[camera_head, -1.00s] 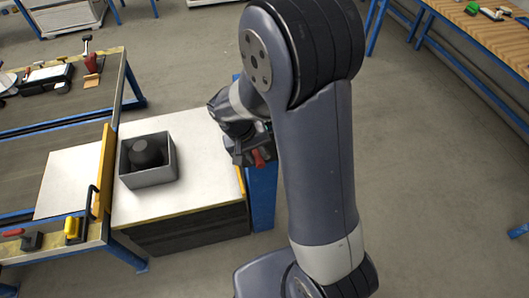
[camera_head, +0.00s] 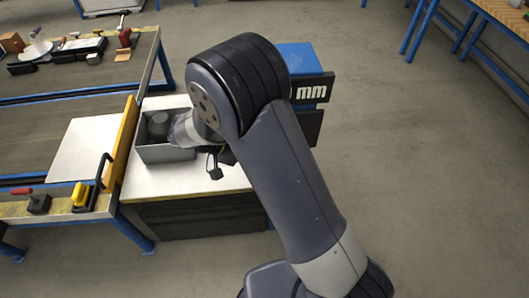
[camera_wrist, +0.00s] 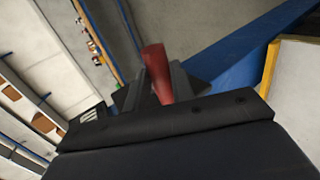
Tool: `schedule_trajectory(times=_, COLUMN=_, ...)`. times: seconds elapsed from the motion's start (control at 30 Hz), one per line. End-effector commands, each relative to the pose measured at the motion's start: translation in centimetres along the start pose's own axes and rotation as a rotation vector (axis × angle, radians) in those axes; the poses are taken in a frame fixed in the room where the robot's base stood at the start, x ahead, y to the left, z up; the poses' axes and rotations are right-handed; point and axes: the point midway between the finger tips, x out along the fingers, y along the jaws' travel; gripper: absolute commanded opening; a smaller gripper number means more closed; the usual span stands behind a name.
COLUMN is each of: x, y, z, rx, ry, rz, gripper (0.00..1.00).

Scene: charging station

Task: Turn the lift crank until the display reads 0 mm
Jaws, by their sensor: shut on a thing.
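The red crank handle (camera_wrist: 157,72) stands between the fingers of my gripper (camera_wrist: 160,84) in the wrist view, and the gripper is shut on it. In the head view my arm hides the crank and most of the gripper; only some dark parts show beside the white lift top (camera_head: 185,182). The display (camera_head: 309,90) is on the blue lift column (camera_head: 298,58). It shows "mm", with the edge of a digit to its left; my arm covers the rest of the number.
A grey open box (camera_head: 165,153) with a dark round object stands on the lift top. A yellow upright board (camera_head: 122,155) separates it from the workbench (camera_head: 60,130) with tools at left. The floor to the right is clear.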

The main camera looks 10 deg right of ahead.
Motion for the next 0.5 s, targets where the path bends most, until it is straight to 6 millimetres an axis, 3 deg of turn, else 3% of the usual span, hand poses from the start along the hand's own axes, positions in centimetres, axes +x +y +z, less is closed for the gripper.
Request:
schedule_trajectory(times=0.1, x=0.7, y=-1.5, z=0.0, rx=-0.002, ry=-0.001, rz=-0.005, gripper=0.00)
schedule_trajectory(times=0.5, x=1.7, y=-3.0, z=0.1, rx=-0.003, ry=-0.001, rz=-0.007, gripper=0.00)
